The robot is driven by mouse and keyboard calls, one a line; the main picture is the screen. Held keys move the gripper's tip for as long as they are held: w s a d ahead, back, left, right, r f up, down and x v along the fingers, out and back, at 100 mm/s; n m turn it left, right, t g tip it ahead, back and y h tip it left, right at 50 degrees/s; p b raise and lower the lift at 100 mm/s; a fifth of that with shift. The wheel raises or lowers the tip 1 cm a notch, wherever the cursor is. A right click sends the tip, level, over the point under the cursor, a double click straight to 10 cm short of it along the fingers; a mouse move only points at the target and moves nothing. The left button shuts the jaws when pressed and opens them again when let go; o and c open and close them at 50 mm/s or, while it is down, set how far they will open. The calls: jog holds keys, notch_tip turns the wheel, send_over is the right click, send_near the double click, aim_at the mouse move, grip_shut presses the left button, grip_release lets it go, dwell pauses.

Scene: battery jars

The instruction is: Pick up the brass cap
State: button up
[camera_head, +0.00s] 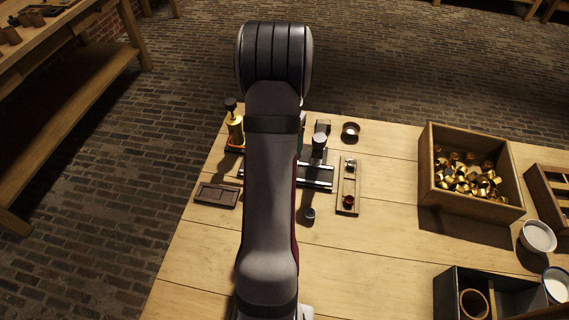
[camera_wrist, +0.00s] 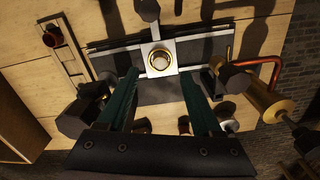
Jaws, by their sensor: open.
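A round brass piece with a pale centre, which looks like the brass cap (camera_wrist: 160,61), sits on a light metal square in the middle of a dark fixture (camera_wrist: 205,48) in the wrist view. My gripper (camera_wrist: 160,76) is open, with its two green fingers apart on either side below the brass piece in the picture. Nothing shows held between the fingers, and I cannot tell the height gap. In the head view my arm hides the brass piece and most of the gripper. Several loose brass pieces (camera_head: 468,180) lie in a wooden box (camera_head: 437,196) at the right.
A brass burner-like tool (camera_head: 236,132) stands left of my arm, near a dark tray (camera_head: 216,195). The table's front middle is clear.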

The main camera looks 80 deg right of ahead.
jog(key=f, duration=0.5)
jog(key=shift+d+f, duration=0.2)
jog(key=shift+f, duration=0.2)
grip_shut()
